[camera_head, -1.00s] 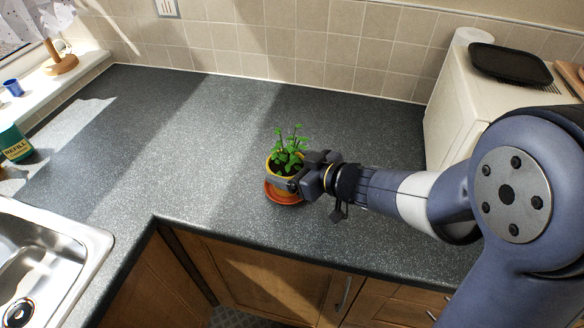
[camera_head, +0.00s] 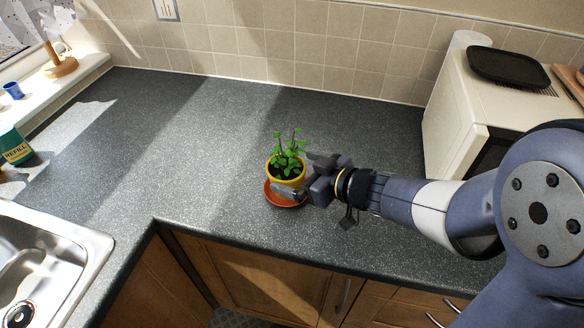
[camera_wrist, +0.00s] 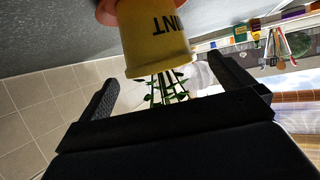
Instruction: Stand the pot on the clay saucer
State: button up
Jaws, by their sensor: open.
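The yellow pot (camera_head: 285,178) with a green leafy plant stands upright on the orange clay saucer (camera_head: 272,198) on the counter. In the wrist view the pot (camera_wrist: 152,42) appears upside down, with part of the saucer (camera_wrist: 104,12) at its base. My gripper (camera_head: 298,182) is open beside the pot, on its right side in the head view. In the wrist view the two dark fingers are spread apart and the pot is beyond them, not gripped. The pot's lower right side is partly hidden by my gripper in the head view.
The grey counter (camera_head: 180,140) is clear to the left and behind the pot. A steel sink (camera_head: 50,250) is at the left, and a white microwave (camera_head: 450,110) with a black tray (camera_head: 508,67) on top is at the right. The front counter edge is close.

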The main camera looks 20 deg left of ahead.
jog(key=p+v, duration=0.1)
jog(key=v, duration=0.8)
jog(key=shift+d, duration=0.2)
jog(key=shift+c, duration=0.4)
